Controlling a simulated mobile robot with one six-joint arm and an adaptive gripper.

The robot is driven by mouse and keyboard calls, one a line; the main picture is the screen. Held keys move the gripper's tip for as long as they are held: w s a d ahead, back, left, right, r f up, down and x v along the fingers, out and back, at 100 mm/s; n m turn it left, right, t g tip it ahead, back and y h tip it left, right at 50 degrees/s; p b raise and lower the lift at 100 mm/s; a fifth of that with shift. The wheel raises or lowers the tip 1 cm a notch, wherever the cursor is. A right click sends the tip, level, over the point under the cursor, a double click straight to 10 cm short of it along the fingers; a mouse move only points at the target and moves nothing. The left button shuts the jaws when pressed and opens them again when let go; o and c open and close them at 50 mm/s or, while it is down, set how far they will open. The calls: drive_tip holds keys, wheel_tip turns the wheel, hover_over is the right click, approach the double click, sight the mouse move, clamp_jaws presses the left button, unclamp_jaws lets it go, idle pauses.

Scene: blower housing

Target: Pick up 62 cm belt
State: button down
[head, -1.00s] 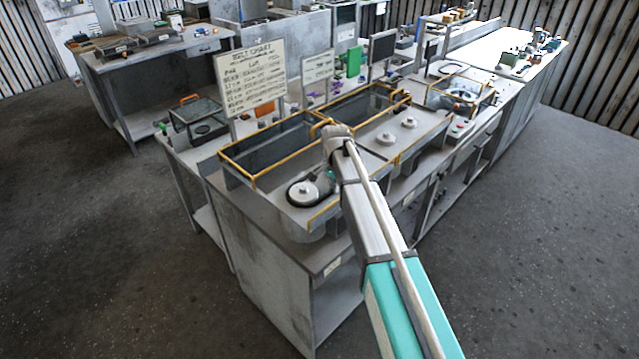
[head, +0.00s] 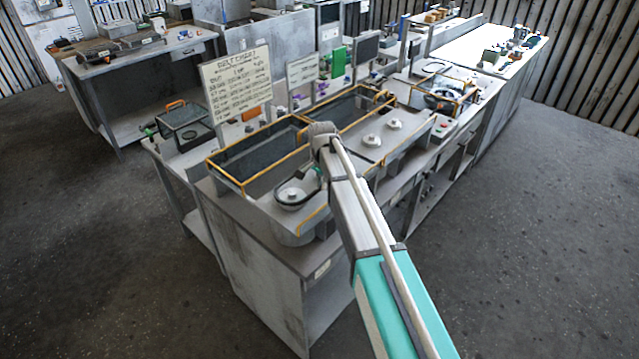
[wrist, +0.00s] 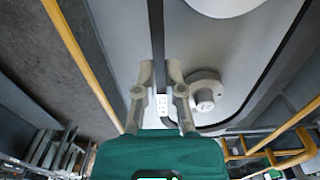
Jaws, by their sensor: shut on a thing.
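In the wrist view my gripper (wrist: 160,75) is shut on a black belt (wrist: 157,35), a dark strip running up from between the two fingertips. A small white printed label (wrist: 158,106) shows between the fingers. A dark curved band (wrist: 275,75) on the right looks like the rest of the loop. A round pale hub (wrist: 205,90) lies just right of the fingers. In the head view the dark belt loop (head: 283,203) shows around the white pulley (head: 291,194), its right side near my gripper. My wrist hides most of the gripper there. The belt's length cannot be read.
Yellow-railed guards (head: 258,160) stand behind the pulley. The belt chart board (head: 238,85) rises behind them. Two more white hubs (head: 370,140) sit to the right. Open floor (head: 520,250) lies to the right of the bench.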

drive_tip(key=s+d+r+p, duration=0.2)
drive_tip(key=s+r+p, duration=0.2)
drive_tip(key=s, duration=0.2)
drive_tip(key=s+d+r+p, duration=0.3)
drive_tip(key=s+r+p, duration=0.1)
drive_tip(key=s+r, duration=0.1)
drive_tip(key=shift+s+d+r+p, duration=0.25)
drive_tip(key=shift+s+r+p, duration=0.1)
drive_tip(key=shift+s, duration=0.5)
drive_tip(key=shift+r+p, duration=2.45)
drive_tip(key=shift+p, duration=0.1)
